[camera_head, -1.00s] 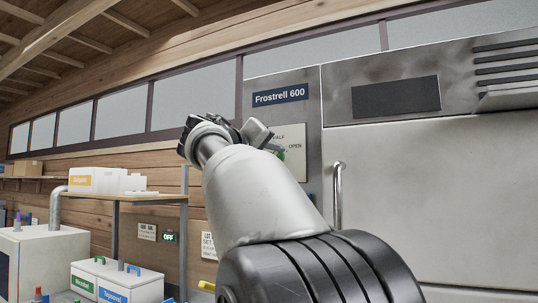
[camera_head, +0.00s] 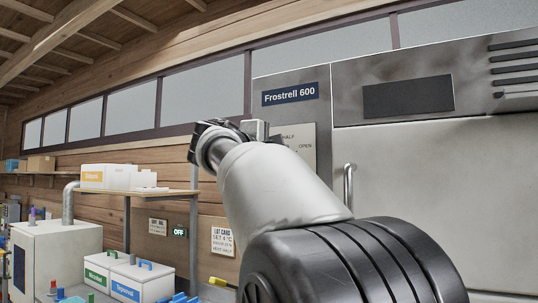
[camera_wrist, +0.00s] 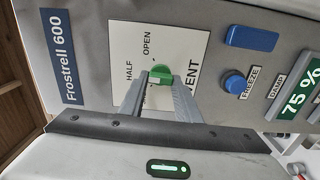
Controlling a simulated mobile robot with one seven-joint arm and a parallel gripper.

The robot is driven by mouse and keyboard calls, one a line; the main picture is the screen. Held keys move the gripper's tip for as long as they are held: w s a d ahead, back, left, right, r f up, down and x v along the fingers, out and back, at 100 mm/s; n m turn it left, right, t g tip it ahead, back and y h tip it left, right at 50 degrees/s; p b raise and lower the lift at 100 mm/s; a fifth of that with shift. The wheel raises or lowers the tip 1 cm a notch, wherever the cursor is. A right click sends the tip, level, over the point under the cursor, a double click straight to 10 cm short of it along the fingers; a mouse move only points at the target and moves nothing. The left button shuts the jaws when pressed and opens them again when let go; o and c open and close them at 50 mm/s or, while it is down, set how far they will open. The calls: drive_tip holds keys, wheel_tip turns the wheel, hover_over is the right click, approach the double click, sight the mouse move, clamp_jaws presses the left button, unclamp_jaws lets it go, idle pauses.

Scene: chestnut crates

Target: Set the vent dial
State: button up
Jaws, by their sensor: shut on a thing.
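The green vent dial (camera_wrist: 161,74) sits on a white plate (camera_wrist: 188,38) with HALF, OPEN and VENT printed on it. A third label is partly covered by a finger. My gripper (camera_wrist: 160,88) is shut on the dial, one finger on each side. I cannot tell clearly which mark the dial points to. In the head view the plate (camera_head: 307,158) shows behind my gripper (camera_head: 255,130), and the dial itself is hidden.
Right of the plate in the wrist view are a blue FREEZE button (camera_wrist: 235,82), a blue block (camera_wrist: 254,38) and a "75 %" display (camera_wrist: 301,100). In the head view, the cabinet's door handle (camera_head: 348,188) stands right of my arm, and a shelf (camera_head: 150,196) is at left.

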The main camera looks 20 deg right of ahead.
idle(0.3)
drive_tip(key=o, duration=1)
drive_tip(key=shift+o, duration=0.2)
drive_tip(key=b+v, duration=0.3)
drive_tip(key=v, duration=1.4)
drive_tip(key=shift+a, duration=0.2)
drive_tip(key=shift+s+f, duration=0.1)
drive_tip(key=shift+s, duration=0.05)
